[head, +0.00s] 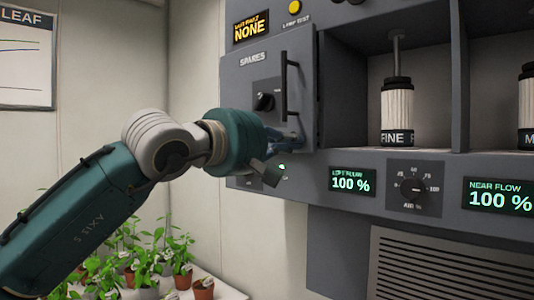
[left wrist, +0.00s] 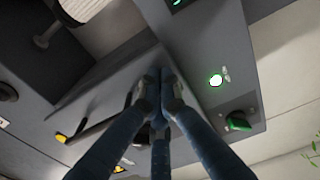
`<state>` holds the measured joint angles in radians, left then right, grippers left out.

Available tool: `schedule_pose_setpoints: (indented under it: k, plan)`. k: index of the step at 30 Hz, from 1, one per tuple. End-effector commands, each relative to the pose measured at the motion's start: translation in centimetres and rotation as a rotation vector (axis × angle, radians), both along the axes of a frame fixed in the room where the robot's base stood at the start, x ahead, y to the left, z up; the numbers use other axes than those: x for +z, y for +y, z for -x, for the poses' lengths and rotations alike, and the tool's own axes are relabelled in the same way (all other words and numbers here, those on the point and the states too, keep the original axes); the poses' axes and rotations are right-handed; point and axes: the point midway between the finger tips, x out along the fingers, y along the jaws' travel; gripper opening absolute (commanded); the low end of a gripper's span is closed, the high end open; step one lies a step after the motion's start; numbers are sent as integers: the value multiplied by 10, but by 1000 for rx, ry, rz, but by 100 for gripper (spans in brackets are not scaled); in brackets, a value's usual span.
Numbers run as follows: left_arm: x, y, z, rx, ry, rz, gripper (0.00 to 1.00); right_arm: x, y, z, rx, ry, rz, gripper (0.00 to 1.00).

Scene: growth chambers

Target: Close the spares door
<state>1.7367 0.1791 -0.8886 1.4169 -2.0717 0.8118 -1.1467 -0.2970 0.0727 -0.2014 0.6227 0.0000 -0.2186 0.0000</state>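The grey spares door (head: 268,72) is on the left of the wall unit in the head view. It bears a black upright handle (head: 285,85) and a dark knob (head: 264,102). Its right edge stands out from the unit, so it looks slightly ajar. My left gripper (head: 296,141) is at the door's lower right corner, just below the handle. In the left wrist view its blue fingers (left wrist: 158,88) are drawn together at the door's corner, with the handle (left wrist: 95,132) to their left. I see nothing held between them. My right gripper is not in view.
An open bay right of the door holds a white filter (head: 398,112) marked FINE. Below are a 100 % display (head: 352,182) and a dial (head: 414,187). A green light (left wrist: 216,80) shows near the fingers. Potted plants (head: 150,262) stand at lower left.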

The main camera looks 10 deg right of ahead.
Motion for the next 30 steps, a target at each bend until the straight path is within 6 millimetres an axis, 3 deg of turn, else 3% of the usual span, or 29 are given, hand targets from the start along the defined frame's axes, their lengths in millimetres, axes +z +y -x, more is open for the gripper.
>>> schedule_pose_setpoints:
  k: [9,25,30]
  plan:
    - [0,-20,-11,80,1,1,0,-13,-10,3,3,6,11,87]
    - [0,-20,-13,88,2,1,0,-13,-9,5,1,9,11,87]
    - [-1,-12,-10,87,0,3,0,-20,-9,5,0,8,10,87]
